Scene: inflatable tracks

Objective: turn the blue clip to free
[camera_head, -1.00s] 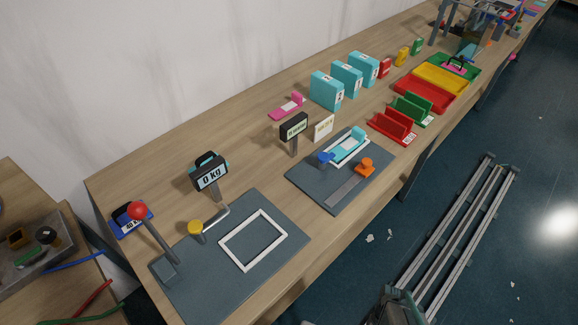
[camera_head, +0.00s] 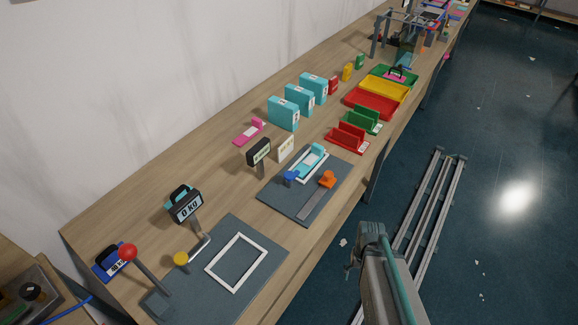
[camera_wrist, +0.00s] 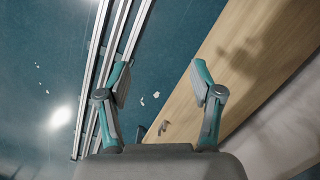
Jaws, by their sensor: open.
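The blue clip (camera_head: 290,177) stands on the left side of a dark grey plate (camera_head: 275,201) in the head view. It sits at the near left corner of a white frame holding a teal piece (camera_head: 317,151). Its exact turn is too small to tell. An orange knob (camera_head: 327,179) on a grey slot is to its right on the same plate. My gripper (camera_wrist: 158,85) is open and empty in the wrist view, over the floor and the table's edge, well apart from the clip. In the head view my arm is at the lower right, off the table.
Left of the plate is another grey plate with a white frame (camera_head: 236,262), a red-knobbed lever (camera_head: 128,252) and a 0 kg display (camera_head: 187,205). A small dark display (camera_head: 259,152) stands behind the clip. Red (camera_head: 347,138) and green holders are to the right. Floor rails (camera_head: 425,215) run beside the table.

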